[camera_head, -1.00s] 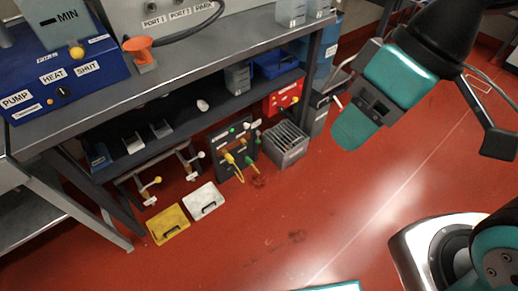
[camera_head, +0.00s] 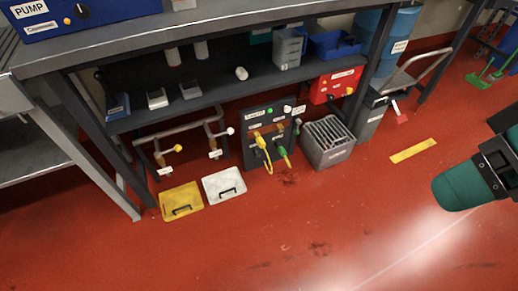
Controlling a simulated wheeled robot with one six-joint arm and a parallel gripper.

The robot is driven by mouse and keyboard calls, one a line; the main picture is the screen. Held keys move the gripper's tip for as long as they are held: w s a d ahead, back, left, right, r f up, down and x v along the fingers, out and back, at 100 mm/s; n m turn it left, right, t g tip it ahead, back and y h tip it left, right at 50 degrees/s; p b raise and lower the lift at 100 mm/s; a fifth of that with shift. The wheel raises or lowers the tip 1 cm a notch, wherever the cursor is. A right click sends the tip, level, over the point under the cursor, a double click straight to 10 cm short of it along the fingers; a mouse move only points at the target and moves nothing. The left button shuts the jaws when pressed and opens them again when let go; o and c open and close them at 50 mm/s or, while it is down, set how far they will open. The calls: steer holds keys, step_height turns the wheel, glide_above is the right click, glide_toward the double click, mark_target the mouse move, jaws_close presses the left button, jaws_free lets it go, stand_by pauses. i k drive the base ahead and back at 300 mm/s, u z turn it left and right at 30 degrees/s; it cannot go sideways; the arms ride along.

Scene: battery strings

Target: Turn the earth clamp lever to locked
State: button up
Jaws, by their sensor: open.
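A dark upright panel (camera_head: 248,152) stands on the floor under the bench, with small labels too small to read. A yellow plug or handle with a yellow cable (camera_head: 262,147) and a green one (camera_head: 283,156) are on its front. A small green spot and a white knob (camera_head: 288,109) are near its top. I cannot tell which of these parts is the earth clamp lever, or whether it is locked. A teal and dark part of my arm is at the right edge, well apart from the panel. My gripper's fingers do not show.
Left of the panel is a pipe frame with a yellow knob (camera_head: 178,148) and a white knob (camera_head: 230,131). Yellow (camera_head: 181,201) and white (camera_head: 224,185) lids lie in front. A grey ribbed box (camera_head: 327,143) stands right of the panel. The red floor in front is clear.

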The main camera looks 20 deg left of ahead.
mark_target(296, 132)
steer(key=z, duration=0.25)
steer(key=i, duration=1.1)
